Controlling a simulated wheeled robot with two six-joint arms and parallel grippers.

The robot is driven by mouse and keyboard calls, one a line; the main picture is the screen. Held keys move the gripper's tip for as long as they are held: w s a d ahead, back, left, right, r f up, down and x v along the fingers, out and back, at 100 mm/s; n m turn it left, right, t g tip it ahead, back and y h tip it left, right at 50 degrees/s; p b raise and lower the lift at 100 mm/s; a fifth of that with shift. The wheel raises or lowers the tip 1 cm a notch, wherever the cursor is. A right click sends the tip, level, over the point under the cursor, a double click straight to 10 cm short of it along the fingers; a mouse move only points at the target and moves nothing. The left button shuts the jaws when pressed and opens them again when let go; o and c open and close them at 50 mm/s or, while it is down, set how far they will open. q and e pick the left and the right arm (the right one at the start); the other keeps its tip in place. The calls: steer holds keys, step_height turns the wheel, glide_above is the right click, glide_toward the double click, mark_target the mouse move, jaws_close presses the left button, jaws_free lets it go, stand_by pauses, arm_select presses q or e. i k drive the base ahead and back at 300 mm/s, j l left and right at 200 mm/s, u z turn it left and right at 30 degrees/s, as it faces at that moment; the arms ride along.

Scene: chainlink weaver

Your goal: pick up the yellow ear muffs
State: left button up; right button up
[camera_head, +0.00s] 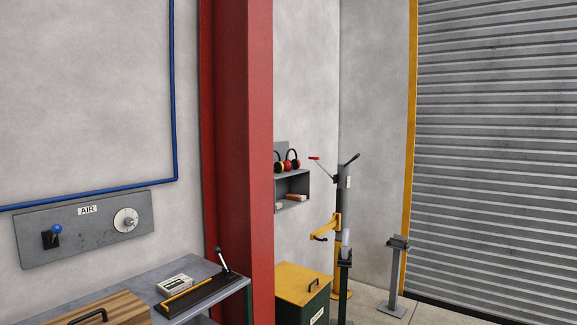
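The yellow ear muffs (280,167) sit on top of a small grey wall shelf (306,183), just past the red column, small in the head view. A red pair of ear muffs (293,161) with a black headband sits right beside them, to the right. The two pairs overlap in the picture, and I cannot tell whether they touch. The yellow pair's left side lies close to the column's edge. Neither of my grippers is in view.
A red column (237,160) stands left of the shelf. Below the shelf is a green box with a yellow lid (300,282). A grey post with a yellow bracket (331,228) stands to its right. A grey bench (215,300) is at front left. Some floor shows at right.

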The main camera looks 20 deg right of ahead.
mark_target(279, 167)
steer(key=i+l+z, duration=0.1)
steer(key=i+l, duration=0.6)
steer(key=i, duration=0.25)
steer(key=i+l+z, duration=0.15)
steer(key=i+l, duration=0.2)
steer(key=i, duration=0.15)
steer(key=i+l, duration=0.3)
steer(key=i, duration=0.2)
steer(key=z, duration=0.05)
